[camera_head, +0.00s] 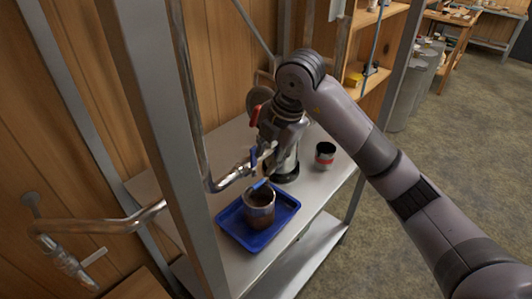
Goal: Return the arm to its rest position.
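My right arm comes in from the right and bends down at the wrist over a metal shelf (315,188). My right gripper (267,152) points down beside a pipe valve with a blue handle (254,158). Its fingers are small and partly lost against the metal parts behind, so I cannot tell whether they are open or touch the valve. Below it, a pot with dark brown contents (260,212) stands in a blue tray (236,228). My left gripper is not in view.
A grey upright post (170,130) and a bent metal pipe (190,95) stand left of the gripper. Open floor (450,150) lies at the right.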

